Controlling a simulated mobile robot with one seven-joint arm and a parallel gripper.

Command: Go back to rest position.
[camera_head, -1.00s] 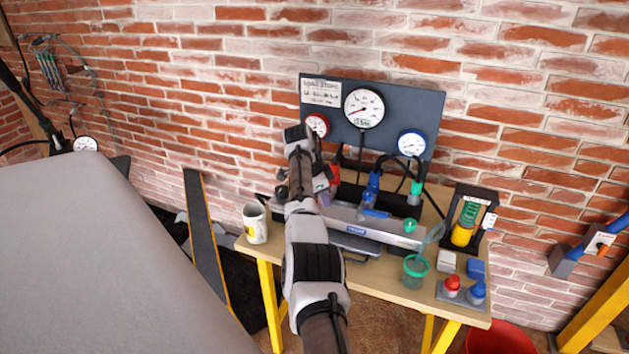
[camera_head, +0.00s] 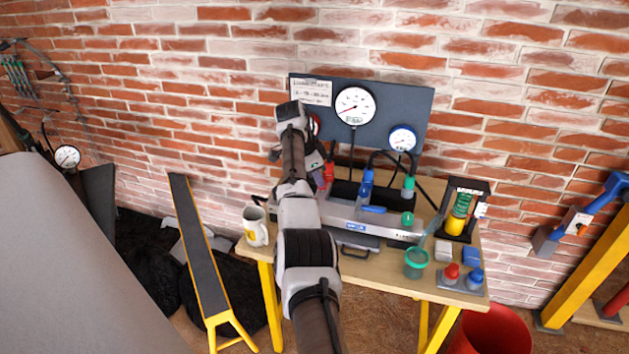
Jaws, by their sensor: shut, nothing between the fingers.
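My arm (camera_head: 306,235) rises from the bottom edge in front of the bench, its upper joint (camera_head: 292,115) against the left part of the dark gauge panel. The arm's far end is folded behind its own links, and I cannot make out the gripper's fingers. The workbench (camera_head: 385,277) with its wooden top and yellow legs stands behind and to the right of the arm. The arm covers part of the grey bench device (camera_head: 345,225) and most of a red gauge.
A mug (camera_head: 255,227) stands at the bench's left end. A green cup (camera_head: 416,264), red and blue knobs and a spring stand (camera_head: 461,212) are at the right. A red bucket (camera_head: 492,330) is on the floor. A dark sloping beam (camera_head: 200,250) stands left.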

